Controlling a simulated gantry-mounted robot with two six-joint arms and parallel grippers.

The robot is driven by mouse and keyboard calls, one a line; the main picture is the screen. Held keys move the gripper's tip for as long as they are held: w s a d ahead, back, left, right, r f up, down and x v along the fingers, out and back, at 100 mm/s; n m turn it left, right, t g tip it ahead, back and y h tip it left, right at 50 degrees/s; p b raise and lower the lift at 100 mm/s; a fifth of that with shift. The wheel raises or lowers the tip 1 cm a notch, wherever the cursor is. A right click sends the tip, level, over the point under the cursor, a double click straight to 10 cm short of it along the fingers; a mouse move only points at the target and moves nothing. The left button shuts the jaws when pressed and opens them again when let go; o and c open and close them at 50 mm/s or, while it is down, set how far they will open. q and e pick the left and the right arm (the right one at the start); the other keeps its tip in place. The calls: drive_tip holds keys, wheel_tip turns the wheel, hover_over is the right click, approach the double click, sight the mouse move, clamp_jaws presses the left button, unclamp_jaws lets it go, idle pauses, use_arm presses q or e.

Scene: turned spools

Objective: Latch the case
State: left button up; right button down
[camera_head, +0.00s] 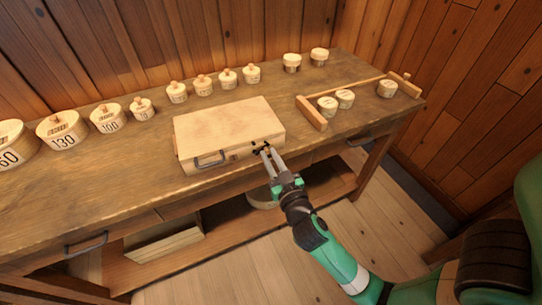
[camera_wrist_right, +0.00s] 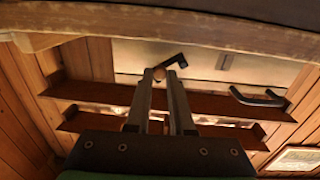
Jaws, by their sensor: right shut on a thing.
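The case (camera_head: 228,128) is a pale wooden box lying on the workbench with its lid down. Its dark handle (camera_head: 210,159) is on the front face. My right gripper (camera_head: 264,151) reaches the right part of the case's front face from below right. There its fingers are shut on a small dark latch, which they partly hide. In the right wrist view the latch (camera_wrist_right: 174,62) shows as a black lever between and just beyond the fingertips (camera_wrist_right: 165,74). Whether the latch is fully turned I cannot tell. My left gripper is not in view.
The workbench (camera_head: 250,88) holds several round numbered lidded boxes (camera_head: 64,130) at left and smaller ones along the back. A wooden bar frame (camera_head: 312,114) with round pieces stands right of the case. A drawer handle (camera_head: 86,244) sticks out at the front left.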

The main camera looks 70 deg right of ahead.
sight(256, 141)
drive_tip(key=n, duration=0.1)
drive_tip(key=r+n+p, duration=0.1)
drive_tip(key=shift+w+a+n+p, duration=0.1)
drive_tip(key=shift+n+p, duration=0.2)
drive_tip(key=n, duration=0.1)
drive_tip(key=n+p, duration=0.2)
drive_tip(key=shift+w+a+r+n, duration=0.25)
drive_tip(key=shift+r+n, duration=0.05)
drive_tip(key=shift+r, duration=0.1)
drive_tip(key=shift+w+a+r+n+p, duration=0.15)
drive_tip(key=shift+n+p, duration=0.4)
drive_tip(key=shift+n, duration=0.6)
drive_tip(key=shift+w+a+r+n+p, duration=0.1)
drive_tip(key=shift+w+a+n+p, duration=0.3)
drive_tip(key=shift+n, duration=0.75)
drive_tip(key=shift+s+d, duration=0.15)
drive_tip(key=c, duration=0.8)
unclamp_jaws()
drive_tip(key=shift+f, duration=0.1)
